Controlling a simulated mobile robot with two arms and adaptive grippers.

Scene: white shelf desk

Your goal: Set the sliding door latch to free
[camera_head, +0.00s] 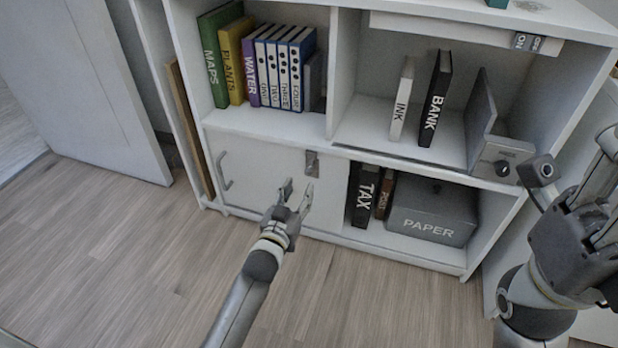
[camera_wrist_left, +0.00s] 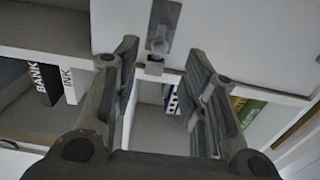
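The sliding door (camera_head: 262,178) is a white panel on the lower left of the shelf desk, with a grey handle (camera_head: 224,172) at its left. The latch (camera_head: 312,163) is a small grey metal piece at the door's upper right. My left gripper (camera_head: 297,188) is open and empty in front of the door, just below and left of the latch in the head view. In the left wrist view the latch (camera_wrist_left: 160,38) shows ahead, beyond the gap between the two fingers (camera_wrist_left: 158,95). I cannot tell the latch's setting. My right gripper (camera_head: 573,160) is open and empty at the right.
Binders and books (camera_head: 284,68) stand upper left. The paper box (camera_head: 432,212) and tax book (camera_head: 364,196) sit in the open lower right compartment. The floor in front is clear.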

